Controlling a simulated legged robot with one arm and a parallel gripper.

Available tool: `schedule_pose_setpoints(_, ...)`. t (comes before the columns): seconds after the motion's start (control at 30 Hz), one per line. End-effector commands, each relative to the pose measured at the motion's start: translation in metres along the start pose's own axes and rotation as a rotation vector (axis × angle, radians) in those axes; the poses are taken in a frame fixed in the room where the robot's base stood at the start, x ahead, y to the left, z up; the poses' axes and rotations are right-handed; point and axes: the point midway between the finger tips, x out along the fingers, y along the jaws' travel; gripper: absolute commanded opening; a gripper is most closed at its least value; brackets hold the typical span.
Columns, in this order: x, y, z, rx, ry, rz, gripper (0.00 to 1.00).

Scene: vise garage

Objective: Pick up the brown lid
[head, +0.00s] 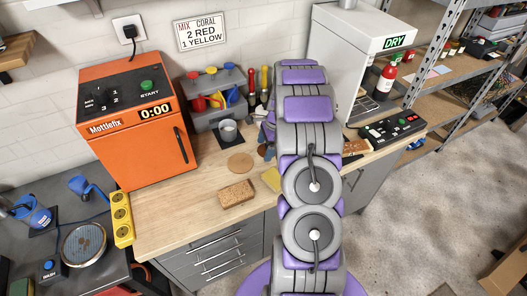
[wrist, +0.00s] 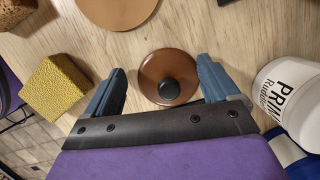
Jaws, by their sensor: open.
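The brown lid (wrist: 152,74) is a round, shiny disc with a black knob in its middle. It shows in the wrist view, lying on the wooden bench, between and just ahead of my gripper's fingers. My gripper (wrist: 160,85) is open, with one blue-grey finger at the left of the lid and the other close to its right edge. The right finger looks very near the lid; I cannot tell whether it touches. In the head view my arm hides the lid.
A yellow sponge block (wrist: 57,88) lies left of my gripper. A white primer tub (wrist: 292,98) lies close on the right. A round cork mat (head: 240,162) and a cork block (head: 236,194) are on the bench (head: 175,215). An orange oven (head: 137,125) stands at the left.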

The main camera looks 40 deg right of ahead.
Motion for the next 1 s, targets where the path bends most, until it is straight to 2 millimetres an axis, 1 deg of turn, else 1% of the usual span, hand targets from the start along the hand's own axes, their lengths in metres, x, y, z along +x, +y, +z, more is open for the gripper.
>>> schedule_pose_setpoints(0.03,0.0003,-0.0016,-0.0036,0.002,-0.002,0.0,0.88)
schedule_pose_setpoints(0.13,0.0002,-0.0034,-0.0064,0.002,-0.004,-0.001,0.78)
schedule_pose_setpoints(0.5,0.001,0.0015,0.0016,0.003,0.004,0.002,0.43)
schedule_pose_setpoints(0.77,0.0024,0.0001,-0.0001,0.002,0.001,0.004,0.18)
schedule_pose_setpoints(0.9,0.003,0.0003,-0.0002,0.002,0.001,0.005,0.13)
schedule_pose_setpoints(1.0,0.0034,0.0006,-0.0004,0.002,0.001,0.005,0.13)
